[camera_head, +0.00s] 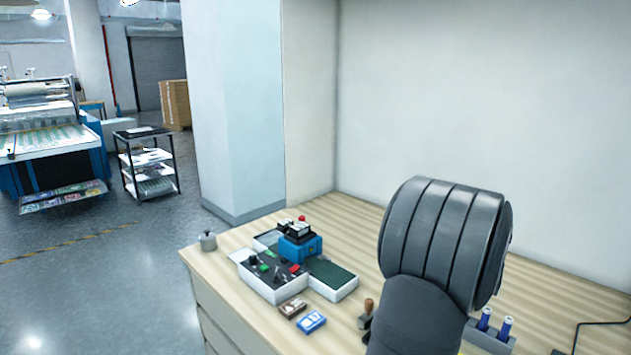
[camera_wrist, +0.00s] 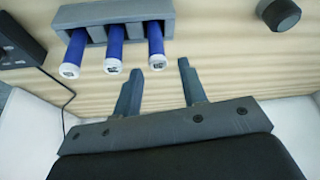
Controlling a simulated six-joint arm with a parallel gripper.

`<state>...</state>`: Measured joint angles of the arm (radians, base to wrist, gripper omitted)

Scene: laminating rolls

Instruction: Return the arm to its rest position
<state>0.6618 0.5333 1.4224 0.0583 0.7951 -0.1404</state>
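My gripper (camera_wrist: 159,67) shows in the wrist view with its two grey fingers spread apart and nothing between them. It is over the wooden tabletop, its fingertips near the lower ends of three blue rolls with white ends (camera_wrist: 115,48) in a grey holder (camera_wrist: 192,12). I cannot tell whether the fingers touch the rolls; they seem apart. In the head view, my dark arm (camera_head: 440,240) rises at the right front and hides part of the table. The gripper itself is hidden there. Two blue rolls (camera_head: 485,318) show beside the arm in their grey holder (camera_head: 480,337).
White trays (camera_head: 262,284) with small parts and a blue device (camera_head: 300,246) stand on the wooden table (camera_head: 225,262). Small boxes (camera_head: 311,322) and a wooden-handled stamp (camera_head: 366,312) lie nearer. A wall borders the back. A dark round object (camera_wrist: 279,15) and a corded device (camera_wrist: 18,40) flank the holder.

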